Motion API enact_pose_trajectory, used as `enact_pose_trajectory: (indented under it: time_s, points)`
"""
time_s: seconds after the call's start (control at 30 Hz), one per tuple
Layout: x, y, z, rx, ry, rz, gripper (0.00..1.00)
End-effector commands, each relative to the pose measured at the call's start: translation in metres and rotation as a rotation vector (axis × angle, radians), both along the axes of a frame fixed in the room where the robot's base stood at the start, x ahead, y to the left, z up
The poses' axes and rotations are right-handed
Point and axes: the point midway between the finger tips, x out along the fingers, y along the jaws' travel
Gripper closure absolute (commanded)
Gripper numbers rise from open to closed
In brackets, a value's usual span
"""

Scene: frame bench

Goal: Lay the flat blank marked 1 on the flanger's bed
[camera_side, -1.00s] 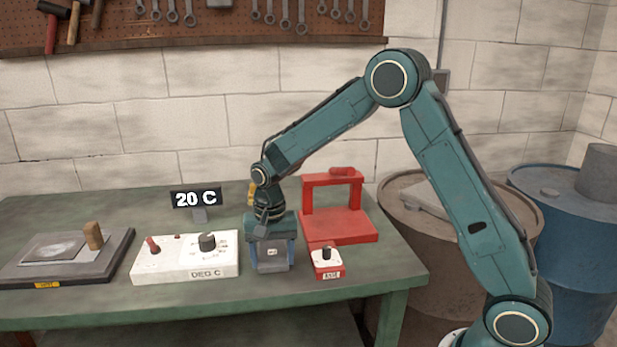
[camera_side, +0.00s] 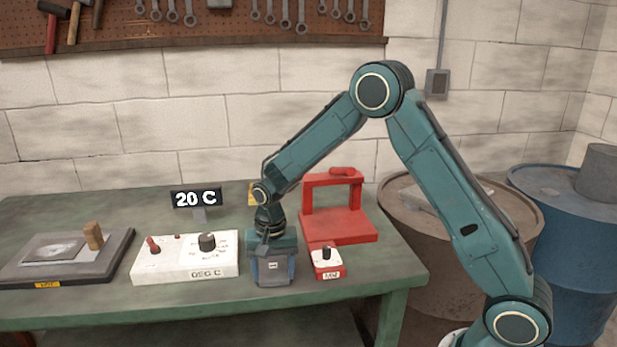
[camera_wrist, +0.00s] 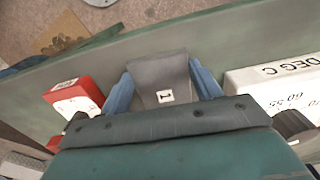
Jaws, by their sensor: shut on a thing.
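A grey flat blank with a small white tag (camera_wrist: 150,70) stands between the blue fingers of my gripper (camera_wrist: 163,92); the tag reads 1. In the side view the blank (camera_side: 273,276) hangs upright below my gripper (camera_side: 273,268), which is shut on it. It is just right of the white control box, low by the bench top; I cannot tell whether it touches. A red machine (camera_side: 345,225) with a flat bed and an arch over it stands behind and to the right. No label names the flanger.
The white DEG C box (camera_side: 165,265) and the 20 C display (camera_side: 196,198) are left of my gripper. A small red box with a black knob (camera_side: 328,268) is close on its right. A dark slab (camera_side: 110,262) with a grey sheet and wooden block lies at far left.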

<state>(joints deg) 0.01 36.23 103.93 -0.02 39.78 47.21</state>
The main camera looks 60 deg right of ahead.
Motion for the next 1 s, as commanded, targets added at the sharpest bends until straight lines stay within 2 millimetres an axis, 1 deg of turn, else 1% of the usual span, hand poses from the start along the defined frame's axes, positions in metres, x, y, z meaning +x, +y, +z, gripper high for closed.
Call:
enact_pose_trajectory:
  time_s: [0.13,0.17,0.2,0.27,0.57,0.73,0.87,1.0]
  points:
    - [0.0,0.0,-0.003,0.0,0.0,0.0,0.78]
    - [0.0,0.0,-0.003,0.0,0.0,0.0,0.33]
    - [0.0,0.0,-0.003,0.0,0.0,0.0,0.25]
    - [0.0,0.0,-0.003,0.0,0.0,0.0,0.15]
    - [0.0,0.0,-0.003,0.0,0.0,0.0,0.15]
    - [0.0,0.0,0.002,0.0,0.0,0.0,0.15]
    - [0.001,0.0,0.013,0.0,-0.003,0.0,0.15]
    - [0.002,0.0,0.031,0.0,-0.003,0.0,0.15]
